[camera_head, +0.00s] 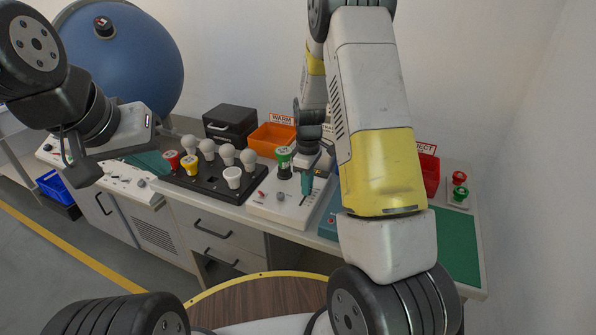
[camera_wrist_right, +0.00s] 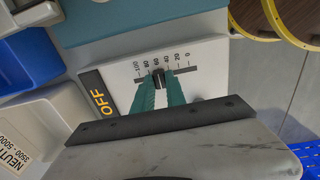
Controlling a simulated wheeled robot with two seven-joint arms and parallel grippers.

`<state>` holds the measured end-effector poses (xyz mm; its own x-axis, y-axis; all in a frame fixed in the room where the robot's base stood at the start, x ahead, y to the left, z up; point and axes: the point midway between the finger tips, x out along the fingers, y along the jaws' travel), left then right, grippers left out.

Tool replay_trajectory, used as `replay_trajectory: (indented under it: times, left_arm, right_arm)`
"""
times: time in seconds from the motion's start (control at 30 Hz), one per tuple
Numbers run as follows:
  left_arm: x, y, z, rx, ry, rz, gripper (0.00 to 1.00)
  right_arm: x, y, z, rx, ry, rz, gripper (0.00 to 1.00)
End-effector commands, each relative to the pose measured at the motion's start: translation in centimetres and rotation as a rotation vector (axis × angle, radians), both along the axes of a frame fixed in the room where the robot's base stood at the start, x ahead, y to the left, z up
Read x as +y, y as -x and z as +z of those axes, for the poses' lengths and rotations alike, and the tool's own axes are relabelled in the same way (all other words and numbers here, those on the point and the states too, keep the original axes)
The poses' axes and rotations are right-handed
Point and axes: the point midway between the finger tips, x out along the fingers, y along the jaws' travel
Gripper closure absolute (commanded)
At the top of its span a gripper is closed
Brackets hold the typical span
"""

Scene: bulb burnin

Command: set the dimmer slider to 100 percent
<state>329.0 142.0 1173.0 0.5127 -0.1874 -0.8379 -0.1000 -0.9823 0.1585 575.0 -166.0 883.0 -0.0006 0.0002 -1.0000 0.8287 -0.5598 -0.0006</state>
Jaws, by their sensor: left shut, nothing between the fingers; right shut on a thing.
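The dimmer slider's black knob (camera_wrist_right: 157,75) shows in the right wrist view between the teal fingertips of my right gripper (camera_wrist_right: 159,84). The gripper is shut on it. The knob stands near the 60 mark on the printed 0 to 100 scale (camera_wrist_right: 163,60). The slider is on a white panel (camera_wrist_right: 120,62) with an OFF display. In the head view, my right gripper (camera_head: 307,182) reaches down onto the white control box (camera_head: 270,205); the knob is hidden there. My left gripper (camera_head: 78,165) is shut and empty at the left, well away from the box.
A green-based bulb (camera_head: 284,160) stands upright on the control box. A black rack (camera_head: 195,186) of several bulbs is left of it. An orange WARM bin (camera_head: 270,139) and a red REJECT bin (camera_head: 430,172) stand behind. My right arm covers much of the bench's right side.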

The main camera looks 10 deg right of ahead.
Motion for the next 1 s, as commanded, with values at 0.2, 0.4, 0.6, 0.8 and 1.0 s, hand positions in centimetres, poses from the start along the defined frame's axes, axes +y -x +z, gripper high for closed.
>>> replay_trajectory:
  times: [0.2,0.4,0.6,0.8,1.0]
  left_arm:
    - [0.0,0.0,0.0,0.000,0.000,0.000,1.00]
    - [0.0,0.0,0.0,0.000,0.000,0.000,1.00]
    - [0.0,0.0,0.0,0.000,0.000,0.000,1.00]
    - [0.0,0.0,0.0,0.000,0.000,0.000,1.00]
    - [0.0,0.0,0.0,0.000,0.000,0.000,1.00]
  right_arm:
    - [0.0,0.0,0.1,-0.001,0.000,0.000,1.00]
    - [-1.1,-1.6,0.0,-0.002,0.000,-0.003,1.00]
    - [-2.1,-3.1,0.0,-0.003,0.001,-0.001,1.00]
    - [-2.2,-3.2,0.1,-0.007,0.002,0.000,1.00]
    - [-2.1,-3.2,0.1,-0.006,0.002,-0.001,0.62]
